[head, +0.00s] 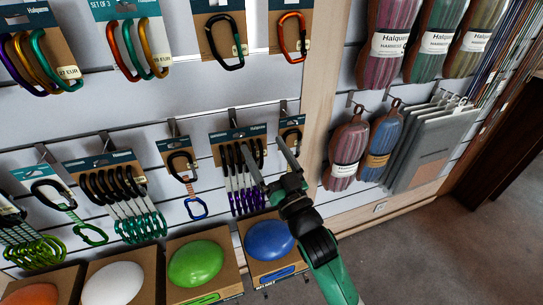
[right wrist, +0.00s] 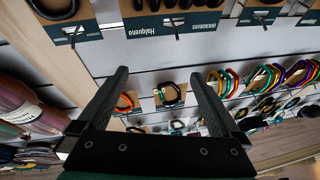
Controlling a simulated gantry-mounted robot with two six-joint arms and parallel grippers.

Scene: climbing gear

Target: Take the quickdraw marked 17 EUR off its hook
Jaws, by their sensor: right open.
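No 17 EUR mark is readable on any quickdraw. A single quickdraw with a black upper and blue lower carabiner (head: 195,208) hangs on a card in the lower row. Right of it hangs a pack of black-and-purple quickdraws (head: 240,190). Another single card with a black carabiner (head: 291,135) hangs at the row's right end, partly covered by my right gripper (head: 264,148); it also shows at top left in the right wrist view (right wrist: 75,33). My right gripper is open, its fingers empty, in front of the pack and this card. My left gripper is out of view.
Boxed climbing holds, green (head: 195,263) and blue (head: 269,240), stand below the hooks. Black (head: 224,42) and orange (head: 292,37) carabiners hang above. Open floor lies at lower right.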

